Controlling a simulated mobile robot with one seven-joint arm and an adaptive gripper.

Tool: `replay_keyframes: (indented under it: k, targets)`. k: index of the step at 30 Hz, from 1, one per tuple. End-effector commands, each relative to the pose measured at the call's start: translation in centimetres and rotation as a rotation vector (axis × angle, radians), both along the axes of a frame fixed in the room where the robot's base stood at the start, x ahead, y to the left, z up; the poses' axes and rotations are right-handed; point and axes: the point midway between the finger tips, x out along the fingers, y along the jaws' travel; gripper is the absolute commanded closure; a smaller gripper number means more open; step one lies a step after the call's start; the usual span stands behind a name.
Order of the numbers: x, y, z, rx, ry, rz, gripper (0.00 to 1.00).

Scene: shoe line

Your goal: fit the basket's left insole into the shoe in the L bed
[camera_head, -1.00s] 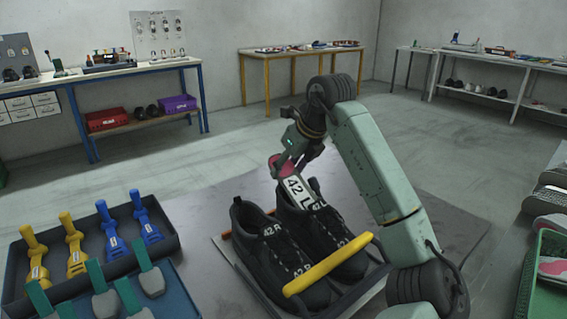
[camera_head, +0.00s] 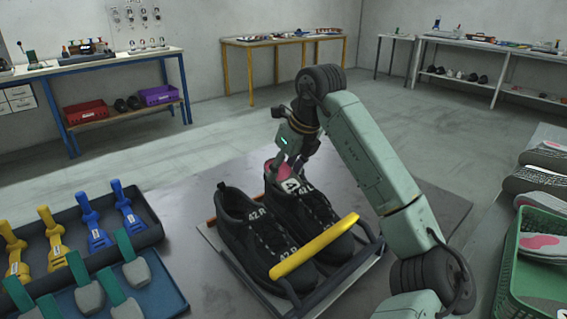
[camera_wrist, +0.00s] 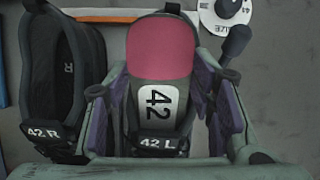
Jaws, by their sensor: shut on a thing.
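The left insole, grey with a pink heel and a white "42" label, shows in the wrist view (camera_wrist: 164,52) and, mostly hidden, in the head view (camera_head: 290,184). My gripper (camera_head: 284,168) is shut on it, with a finger on each side in the wrist view (camera_wrist: 165,100). The black shoe marked "42 L" (camera_head: 318,217) stands right of the "42 R" shoe (camera_head: 246,236) in the bed. The insole's front part is down in the opening of the L shoe, behind its tongue (camera_wrist: 160,146). Its pink heel is at the shoe's heel end. Its toe is hidden.
A yellow bar (camera_head: 315,246) crosses the shoes' front ends. A green basket (camera_head: 507,285) with insoles stands at the right. Trays with blue, yellow and green-handled tools (camera_head: 125,212) lie at the left. A dial (camera_wrist: 225,14) is beyond the shoe's heel.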

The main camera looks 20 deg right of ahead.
Motion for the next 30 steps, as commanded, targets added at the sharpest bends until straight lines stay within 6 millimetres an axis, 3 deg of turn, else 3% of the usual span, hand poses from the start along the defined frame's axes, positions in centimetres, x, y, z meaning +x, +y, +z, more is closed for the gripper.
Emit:
replay_keyframes:
  k: [12, 13, 23, 30]
  targets:
    - [0.04, 0.08, -0.39, -0.005, 0.015, 0.001, 0.74]
    - [0.04, 0.08, -0.39, -0.005, 0.015, 0.001, 0.48]
    - [0.05, 0.06, -0.38, -0.005, 0.015, 0.001, 0.27]
    - [0.05, 0.05, -0.39, -0.005, 0.015, 0.001, 0.27]
